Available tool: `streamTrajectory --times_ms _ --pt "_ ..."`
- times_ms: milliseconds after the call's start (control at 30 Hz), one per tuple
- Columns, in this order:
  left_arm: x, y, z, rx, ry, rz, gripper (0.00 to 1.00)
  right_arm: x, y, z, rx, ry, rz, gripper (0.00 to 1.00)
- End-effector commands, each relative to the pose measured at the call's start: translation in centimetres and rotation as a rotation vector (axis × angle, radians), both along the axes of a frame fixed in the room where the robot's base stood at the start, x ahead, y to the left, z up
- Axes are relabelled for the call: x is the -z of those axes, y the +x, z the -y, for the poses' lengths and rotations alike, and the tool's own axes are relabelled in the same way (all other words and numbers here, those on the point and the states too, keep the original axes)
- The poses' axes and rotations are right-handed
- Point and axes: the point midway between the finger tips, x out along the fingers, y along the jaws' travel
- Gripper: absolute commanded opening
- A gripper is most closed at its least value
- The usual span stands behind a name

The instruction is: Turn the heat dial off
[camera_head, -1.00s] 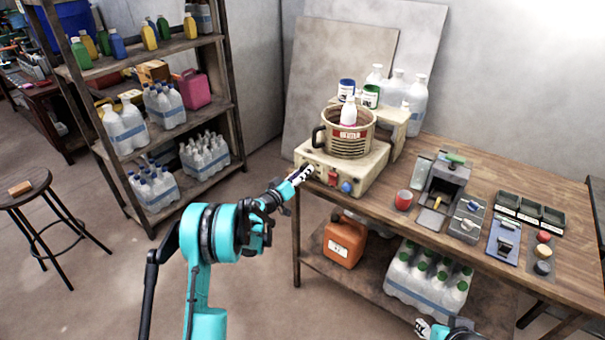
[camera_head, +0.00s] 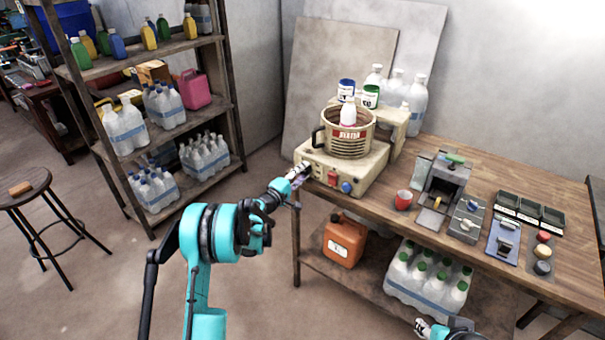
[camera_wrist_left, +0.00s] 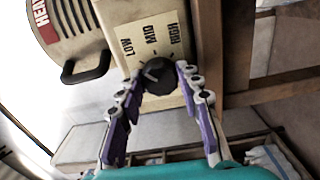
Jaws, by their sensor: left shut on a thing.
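The heater base (camera_head: 340,168) is a cream box at the left end of the workbench. In the left wrist view its panel (camera_wrist_left: 150,45) reads LOW, MID and HIGH beside a black heat dial (camera_wrist_left: 157,77). A pale mark shows on the dial's left part; I cannot tell which setting it points at exactly. My left gripper (camera_head: 299,172) is at the base's left front corner. In the left wrist view its two fingertips (camera_wrist_left: 159,80) are shut on the dial from both sides. My right gripper (camera_head: 428,329) is partly in view at the bottom edge.
A ribbed pot (camera_head: 348,138) with a bottle in it sits on the heater. A red switch (camera_head: 332,179) and a blue knob (camera_head: 346,187) are on its front. An orange jug (camera_head: 344,240) is on the lower shelf.

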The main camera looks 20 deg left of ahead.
Motion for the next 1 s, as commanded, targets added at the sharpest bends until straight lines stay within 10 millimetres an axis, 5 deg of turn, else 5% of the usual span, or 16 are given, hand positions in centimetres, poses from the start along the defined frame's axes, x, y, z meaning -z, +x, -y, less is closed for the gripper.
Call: streamTrajectory --times_ms 600,1000 --pt "0.0 -0.02 -0.07 -0.001 -0.526 -0.192 0.06 0.01 0.0 0.0 0.0 0.0 0.0 0.4" --pt "0.0 -0.02 -0.08 -0.001 -0.729 -0.266 0.06 0.01 0.0 0.0 0.0 0.0 0.0 0.4"
